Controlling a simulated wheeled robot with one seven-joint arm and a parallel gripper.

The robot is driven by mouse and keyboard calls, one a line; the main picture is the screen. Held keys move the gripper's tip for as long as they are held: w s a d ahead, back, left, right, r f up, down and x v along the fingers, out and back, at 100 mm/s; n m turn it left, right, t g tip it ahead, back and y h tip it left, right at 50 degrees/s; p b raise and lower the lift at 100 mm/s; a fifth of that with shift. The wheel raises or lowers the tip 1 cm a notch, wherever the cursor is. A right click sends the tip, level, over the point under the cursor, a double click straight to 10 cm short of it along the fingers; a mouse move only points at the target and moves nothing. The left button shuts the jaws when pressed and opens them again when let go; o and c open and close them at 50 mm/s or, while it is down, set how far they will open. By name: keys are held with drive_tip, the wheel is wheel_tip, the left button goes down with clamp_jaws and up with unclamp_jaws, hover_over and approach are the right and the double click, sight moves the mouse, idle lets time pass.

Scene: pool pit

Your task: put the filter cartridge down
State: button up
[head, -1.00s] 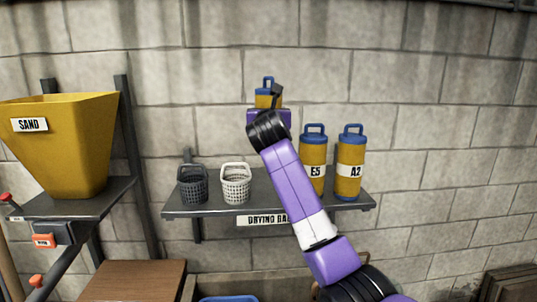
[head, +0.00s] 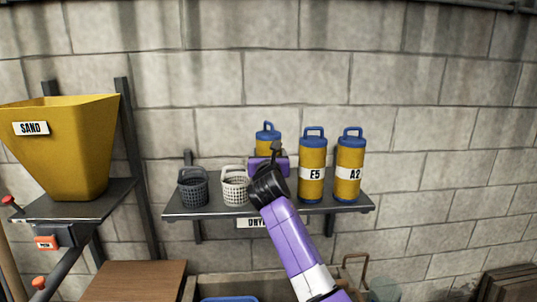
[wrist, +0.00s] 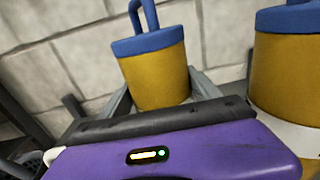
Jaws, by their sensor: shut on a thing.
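A yellow filter cartridge with a blue cap and handle (head: 267,139) is upright in my gripper (head: 268,155), which is shut on it. In the head view it is over the drying rack shelf (head: 180,214), between the white basket and cartridge E5. My gripper and wrist hide its lower part, so I cannot tell whether its base touches the shelf. In the wrist view the held cartridge (wrist: 156,78) stands between the grey fingers, before the block wall. Cartridge E5 (head: 313,155) and cartridge A2 (head: 349,157) stand upright on the shelf to its right.
A dark basket (head: 193,188) and a white basket (head: 235,187) stand on the shelf to the left. A neighbouring cartridge (wrist: 285,75) is close on the right in the wrist view. A yellow sand hopper (head: 65,150) is far left. A wooden top (head: 133,281) lies below.

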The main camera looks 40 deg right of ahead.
drive_tip(key=o, duration=1.7)
drive_tip(key=shift+f, duration=0.1)
drive_tip(key=shift+c, duration=0.2)
